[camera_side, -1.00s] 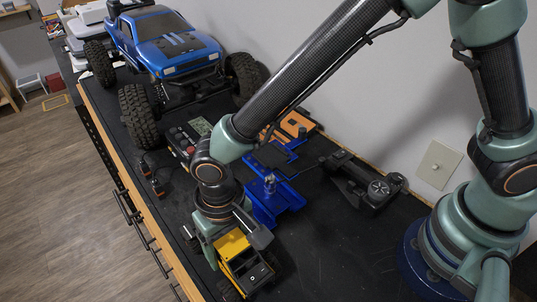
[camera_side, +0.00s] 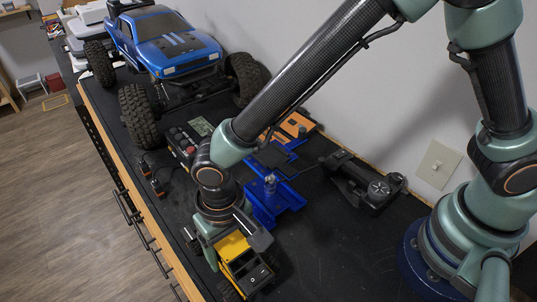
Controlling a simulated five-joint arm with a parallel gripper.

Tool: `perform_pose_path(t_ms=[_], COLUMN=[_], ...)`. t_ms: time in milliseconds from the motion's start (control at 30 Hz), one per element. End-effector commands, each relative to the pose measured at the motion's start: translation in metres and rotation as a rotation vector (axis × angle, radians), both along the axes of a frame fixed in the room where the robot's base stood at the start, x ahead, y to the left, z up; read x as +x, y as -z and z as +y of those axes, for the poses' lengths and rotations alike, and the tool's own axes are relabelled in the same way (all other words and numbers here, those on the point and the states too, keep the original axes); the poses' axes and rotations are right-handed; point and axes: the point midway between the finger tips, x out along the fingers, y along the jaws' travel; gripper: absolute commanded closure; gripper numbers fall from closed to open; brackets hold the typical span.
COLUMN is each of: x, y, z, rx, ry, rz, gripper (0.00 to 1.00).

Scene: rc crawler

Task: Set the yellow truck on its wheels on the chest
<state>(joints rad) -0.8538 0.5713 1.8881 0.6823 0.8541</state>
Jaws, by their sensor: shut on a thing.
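The small yellow truck (camera_side: 234,247) is at the near end of the black chest top (camera_side: 325,262), low in the picture. It has a yellow cab and a dark bed and wheels. My gripper (camera_side: 232,240) points down and is shut on the yellow truck, with its fingers on either side of the cab. The truck looks roughly upright. Its wheels are partly hidden, and I cannot tell whether they touch the chest top.
A big blue crawler (camera_side: 170,45) stands at the far end. A charger (camera_side: 187,140), a blue stand (camera_side: 277,203), and a black radio controller (camera_side: 362,185) lie between. The wall bounds the right. Chest top right of the truck is clear.

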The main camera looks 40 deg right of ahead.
Motion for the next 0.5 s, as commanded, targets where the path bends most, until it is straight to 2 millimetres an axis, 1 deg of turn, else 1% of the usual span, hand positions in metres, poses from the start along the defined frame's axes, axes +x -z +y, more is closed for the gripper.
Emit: perform_pose_path(t_ms=[33, 100, 367, 467, 500], x=[0.000, 0.000, 0.000, 0.000, 0.001], y=[0.000, 0.000, -0.001, -0.008, -0.013], z=[0.000, 0.000, 0.000, 0.000, 0.001], rx=[0.001, 0.001, 0.000, 0.001, 0.002], ry=[0.000, 0.000, 0.000, 0.000, 0.000], rz=[-0.001, -0.001, 0.000, -0.001, -0.002], gripper=[0.22, 0.00, 0.00, 0.00, 0.00])
